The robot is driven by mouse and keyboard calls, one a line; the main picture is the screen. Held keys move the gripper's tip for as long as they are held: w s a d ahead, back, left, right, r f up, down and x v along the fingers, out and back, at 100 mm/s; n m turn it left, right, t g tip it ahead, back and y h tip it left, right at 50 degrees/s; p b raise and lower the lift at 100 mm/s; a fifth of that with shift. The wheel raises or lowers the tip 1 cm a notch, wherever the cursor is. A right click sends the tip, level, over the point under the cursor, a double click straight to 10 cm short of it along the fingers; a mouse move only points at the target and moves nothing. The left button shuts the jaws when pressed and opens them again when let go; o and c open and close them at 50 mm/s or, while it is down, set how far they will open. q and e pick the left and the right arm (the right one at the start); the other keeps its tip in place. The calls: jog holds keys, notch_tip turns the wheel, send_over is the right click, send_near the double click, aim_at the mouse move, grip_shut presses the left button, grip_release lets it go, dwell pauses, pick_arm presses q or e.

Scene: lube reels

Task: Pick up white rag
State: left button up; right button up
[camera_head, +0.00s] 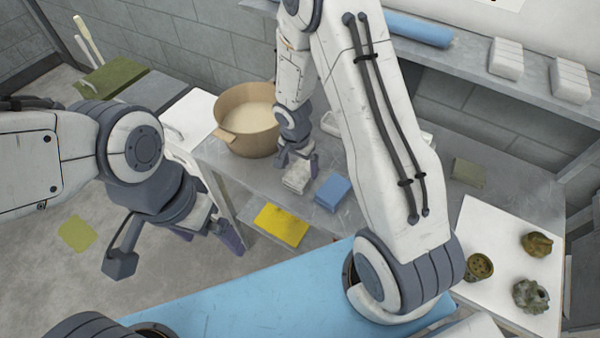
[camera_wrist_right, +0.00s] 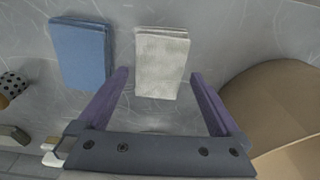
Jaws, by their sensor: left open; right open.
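The white rag (camera_head: 297,182) is a small folded cloth lying on the grey metal table in the head view. It also shows in the right wrist view (camera_wrist_right: 162,65), ahead of the right gripper's fingers and between their lines. My right gripper (camera_head: 298,158) is open and empty, just above and behind the rag in the head view; part of it is hidden by my arm. In the right wrist view its two purple fingers (camera_wrist_right: 160,100) are wide apart. My left gripper (camera_head: 180,250) is open and empty, in the air off the table at the left.
A blue folded cloth (camera_head: 333,192) lies right beside the rag. A tan pot (camera_head: 247,120) stands close to the right gripper. A white board (camera_head: 500,262) with rusty parts lies at the right.

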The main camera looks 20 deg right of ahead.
aim_at(300, 171)
jog(key=shift+w+d+f, duration=0.15)
jog(key=shift+f, duration=1.35)
jog(key=c, duration=1.2)
jog(key=shift+o, duration=0.2)
notch_tip(300, 171, up, 4)
jog(key=shift+r, duration=0.25)
jog(key=s+d+r+b, duration=0.1)
jog(key=s+d+r, duration=0.5)
jog(key=d, duration=0.4)
jog(key=shift+s+r, duration=0.2)
jog(key=shift+r, duration=0.1)
